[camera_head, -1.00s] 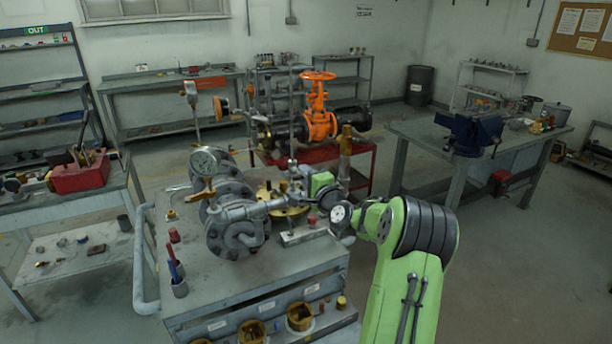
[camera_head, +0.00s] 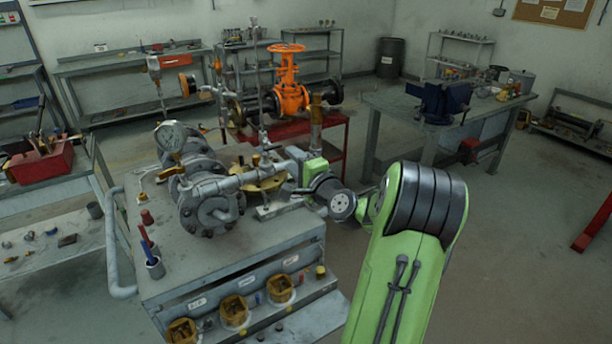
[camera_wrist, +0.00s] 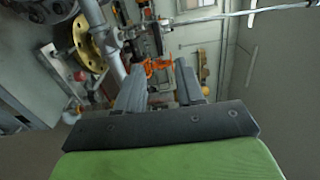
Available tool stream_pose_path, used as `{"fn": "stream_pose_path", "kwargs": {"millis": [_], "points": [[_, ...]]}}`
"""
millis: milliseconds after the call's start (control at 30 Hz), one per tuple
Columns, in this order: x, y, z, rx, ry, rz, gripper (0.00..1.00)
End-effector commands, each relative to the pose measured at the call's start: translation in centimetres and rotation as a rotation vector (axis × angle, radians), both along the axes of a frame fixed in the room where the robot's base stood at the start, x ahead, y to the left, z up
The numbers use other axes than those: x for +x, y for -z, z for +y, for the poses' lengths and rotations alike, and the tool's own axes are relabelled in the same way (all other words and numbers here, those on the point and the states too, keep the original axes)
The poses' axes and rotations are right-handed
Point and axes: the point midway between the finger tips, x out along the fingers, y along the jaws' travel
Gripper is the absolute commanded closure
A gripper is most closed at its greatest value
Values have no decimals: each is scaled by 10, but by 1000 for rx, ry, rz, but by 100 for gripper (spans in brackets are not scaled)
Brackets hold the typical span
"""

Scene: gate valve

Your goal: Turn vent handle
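I cannot tell for sure which small part is the vent handle. My gripper (camera_wrist: 158,82) shows two grey fingers apart in the wrist view, with nothing between them. In that view, pipe fittings (camera_wrist: 157,35) lie beyond the fingertips. In the head view my wrist is beside the right end of the assembly, and the fingers are mostly hidden.
An orange handwheel valve (camera_head: 290,80) stands on a red cart (camera_head: 332,140) behind; it also shows beyond my fingers in the wrist view (camera_wrist: 155,66). A brass flange (camera_head: 262,177) lies on the workbench cart (camera_head: 190,265). A bench with a blue vise (camera_head: 447,100) is at right.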

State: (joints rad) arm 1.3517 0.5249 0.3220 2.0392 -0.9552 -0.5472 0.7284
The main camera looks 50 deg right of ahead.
Motion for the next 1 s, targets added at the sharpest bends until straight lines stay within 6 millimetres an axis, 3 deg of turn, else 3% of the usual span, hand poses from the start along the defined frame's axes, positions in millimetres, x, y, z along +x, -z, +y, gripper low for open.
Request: {"fn": "stream_pose_path", "kwargs": {"millis": [100,300,900,1000], "points": [[-32,3,8,2,6,2,63],[-61,1,17,0,2,0,63],[-63,0,19,-1,-1,0,63],[-52,0,38,-39,-51,44,63]]}}
